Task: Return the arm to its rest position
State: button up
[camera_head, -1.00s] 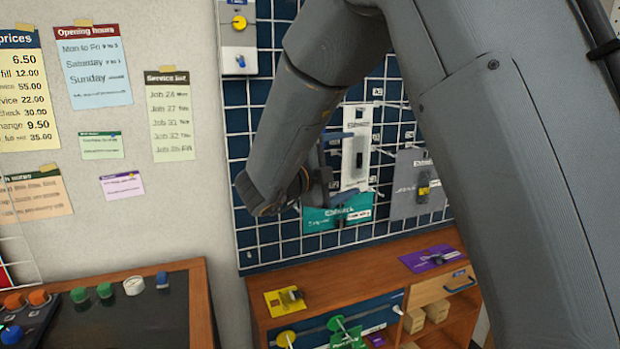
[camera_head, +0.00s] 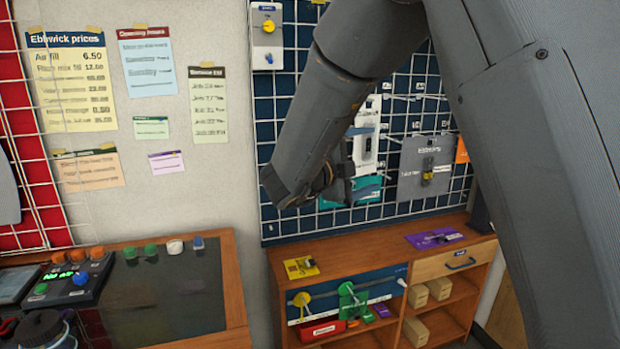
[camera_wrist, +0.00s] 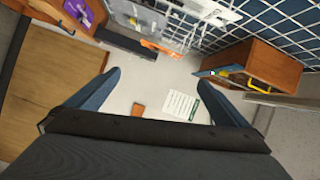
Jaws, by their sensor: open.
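My arm spans the right half of the head view, bent down to the left. My gripper (camera_head: 345,188) is in front of the blue wall grid (camera_head: 290,140), partly hidden by my own wrist. In the wrist view, the two blue fingers of my gripper (camera_wrist: 160,95) stand wide apart with nothing between them. Pale floor and a white printed sheet (camera_wrist: 182,106) show beyond the fingers. A teal card (camera_head: 366,190) on the grid is partly covered by my gripper in the head view.
A wooden shelf unit (camera_head: 450,262) with a yellow valve (camera_head: 301,300) and a green valve (camera_head: 350,297) stands below the grid. A wooden bench (camera_head: 236,290) with a dark mat and control box (camera_head: 70,280) is at left. A grey panel (camera_head: 425,165) hangs right of my gripper.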

jog(key=w+f+n+t+y, duration=0.25)
jog(key=f+n+y, duration=0.25)
jog(key=n+y, duration=0.25)
jog(key=s+a+f+n+g+y, duration=0.1)
jog(key=s+f+n+g+y, duration=0.4)
jog(key=s+f+n, duration=0.4)
jog(key=s+d+f+n+g, duration=0.2)
jog(key=s+f, duration=0.1)
jog(key=s, duration=0.4)
jog(key=s+d+f+n+g, duration=0.2)
jog(key=s+f+n+g, duration=0.1)
jog(key=s, duration=0.5)
jog(key=s+d+f+n+g, duration=0.2)
jog(key=s+f+n+g, duration=0.1)
jog(key=s, duration=0.5)
jog(key=shift+d+f, duration=0.4)
jog(key=shift+f, duration=0.15)
jog(key=shift+w, duration=0.1)
